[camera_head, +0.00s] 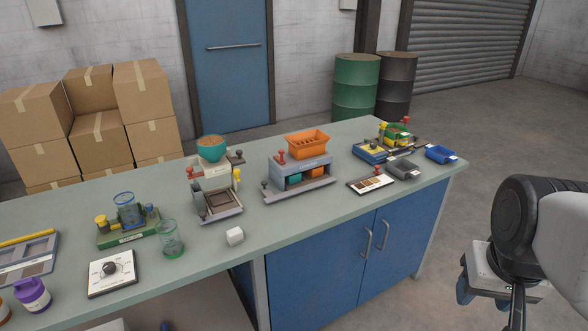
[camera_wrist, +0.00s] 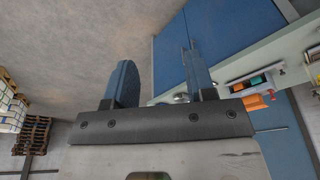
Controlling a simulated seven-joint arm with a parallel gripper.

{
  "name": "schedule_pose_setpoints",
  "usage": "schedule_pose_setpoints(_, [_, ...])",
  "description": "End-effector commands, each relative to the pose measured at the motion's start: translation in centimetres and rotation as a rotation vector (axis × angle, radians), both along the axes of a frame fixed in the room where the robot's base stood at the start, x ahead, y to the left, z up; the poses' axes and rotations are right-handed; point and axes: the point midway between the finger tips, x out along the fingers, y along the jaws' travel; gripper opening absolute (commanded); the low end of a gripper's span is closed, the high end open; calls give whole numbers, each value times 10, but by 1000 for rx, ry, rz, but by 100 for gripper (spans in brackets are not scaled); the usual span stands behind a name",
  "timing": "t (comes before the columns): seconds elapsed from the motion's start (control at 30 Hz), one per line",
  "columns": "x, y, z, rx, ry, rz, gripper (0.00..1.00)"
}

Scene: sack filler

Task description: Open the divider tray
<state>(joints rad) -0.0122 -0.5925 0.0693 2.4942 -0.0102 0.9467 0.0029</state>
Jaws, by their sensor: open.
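A flat grey-blue tray (camera_head: 28,258) with compartments and a yellow bar along its back lies at the left end of the bench, cut off by the picture edge. It looks like the divider tray, but I cannot be sure. My gripper (camera_wrist: 160,60) is open and empty in the wrist view, its two blue fingers apart. In the head view it hangs at the far right, off the bench's right end and far from the tray. The tray is not recognisable in the wrist view.
On the bench (camera_head: 330,222) stand a teal-bowl device (camera_head: 211,150), an orange hopper device (camera_head: 307,146), a green-based device (camera_head: 128,226), a clear green cup (camera_head: 170,240), a white cube (camera_head: 234,236), a dial plate (camera_head: 111,272) and a purple jar (camera_head: 32,295).

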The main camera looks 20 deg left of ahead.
Motion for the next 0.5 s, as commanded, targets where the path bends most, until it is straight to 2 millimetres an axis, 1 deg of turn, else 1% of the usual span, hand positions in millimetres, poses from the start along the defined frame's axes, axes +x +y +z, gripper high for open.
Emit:
schedule_pose_setpoints(0.27, [57, 19, 22, -8, 21, 82, 50])
schedule_pose_setpoints(0.5, [112, 43, 38, -15, 38, 163, 50])
